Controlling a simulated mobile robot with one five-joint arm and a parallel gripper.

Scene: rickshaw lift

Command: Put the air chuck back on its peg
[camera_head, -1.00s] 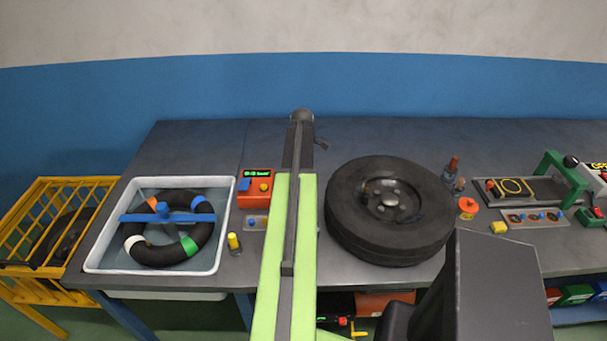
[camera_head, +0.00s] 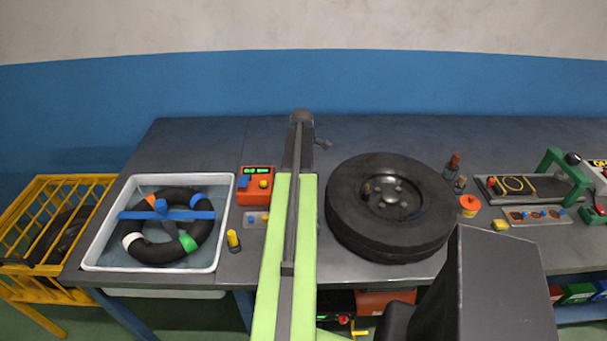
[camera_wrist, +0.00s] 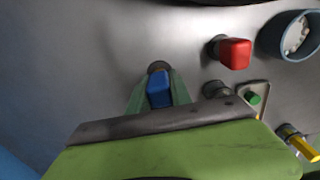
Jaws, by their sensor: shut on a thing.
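In the wrist view, my gripper (camera_wrist: 159,98) has its green fingers on both sides of a blue block-shaped piece (camera_wrist: 160,86) and is shut on it. A dark round end shows just beyond the blue piece; whether it belongs to the piece or to a peg behind it I cannot tell. Whether this piece is the air chuck is also unclear. No peg can be picked out with certainty. My gripper and the held piece cannot be made out in the head view, where my green and dark column covers the middle.
Close right of my gripper are a red piece (camera_wrist: 235,53), a blue-rimmed cup (camera_wrist: 284,22), a triangular bracket (camera_wrist: 257,89) and a yellow piece (camera_wrist: 297,139). On the bench are a large tyre (camera_head: 392,235), a white water tub (camera_head: 92,255) and a red box (camera_head: 254,194).

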